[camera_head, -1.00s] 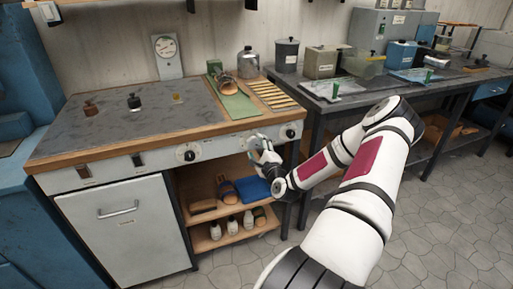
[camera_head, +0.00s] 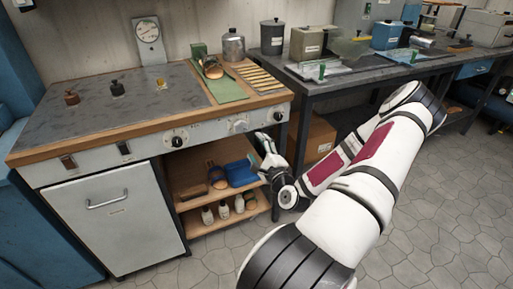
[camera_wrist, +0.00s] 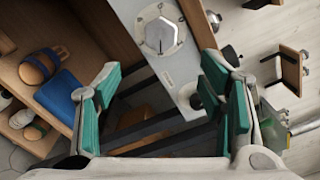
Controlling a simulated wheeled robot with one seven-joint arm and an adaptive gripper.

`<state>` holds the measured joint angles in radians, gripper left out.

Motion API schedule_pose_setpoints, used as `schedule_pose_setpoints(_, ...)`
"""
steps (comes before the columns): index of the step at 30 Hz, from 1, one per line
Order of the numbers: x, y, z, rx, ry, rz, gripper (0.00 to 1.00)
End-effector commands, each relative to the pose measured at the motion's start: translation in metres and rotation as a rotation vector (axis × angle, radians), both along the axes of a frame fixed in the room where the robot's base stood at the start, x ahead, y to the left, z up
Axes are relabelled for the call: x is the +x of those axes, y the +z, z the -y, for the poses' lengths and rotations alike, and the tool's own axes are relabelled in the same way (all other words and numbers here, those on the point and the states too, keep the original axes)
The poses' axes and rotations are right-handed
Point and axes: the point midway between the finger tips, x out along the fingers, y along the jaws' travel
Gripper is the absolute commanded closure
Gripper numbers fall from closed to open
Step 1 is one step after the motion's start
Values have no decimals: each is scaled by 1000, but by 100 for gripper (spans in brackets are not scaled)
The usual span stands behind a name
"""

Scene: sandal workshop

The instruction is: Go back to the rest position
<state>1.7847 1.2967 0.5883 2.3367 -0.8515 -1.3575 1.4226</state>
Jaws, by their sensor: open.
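My gripper (camera_head: 266,150) is open in front of the workbench, near the right end of its front panel. In the wrist view my gripper (camera_wrist: 165,105) shows its two green-padded fingers spread wide with nothing held between them. A round control knob (camera_wrist: 160,36) on the bench panel lies beyond the fingers, apart from them. My white arm reaches in from the lower right in the head view.
The workbench (camera_head: 110,135) carries knobbed switches, a green mat (camera_head: 228,88) and a metal can (camera_head: 233,46). Its open shelf (camera_head: 222,222) holds a blue tray (camera_head: 241,172), sandals and several white bottles. A second table (camera_head: 350,78) stands right. Grey floor (camera_head: 440,215) is open at right.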

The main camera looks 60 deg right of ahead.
Motion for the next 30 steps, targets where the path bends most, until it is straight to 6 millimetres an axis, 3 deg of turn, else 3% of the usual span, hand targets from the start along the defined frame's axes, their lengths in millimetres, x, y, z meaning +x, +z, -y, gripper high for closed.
schedule_pose_setpoints(14, 6, 1, -4, -17, 29, -39, 37)
schedule_pose_setpoints(24, 56, 9, -63, -324, 397, -559, 37)
schedule_pose_setpoints(30, 66, 33, -96, -565, 599, -871, 37)
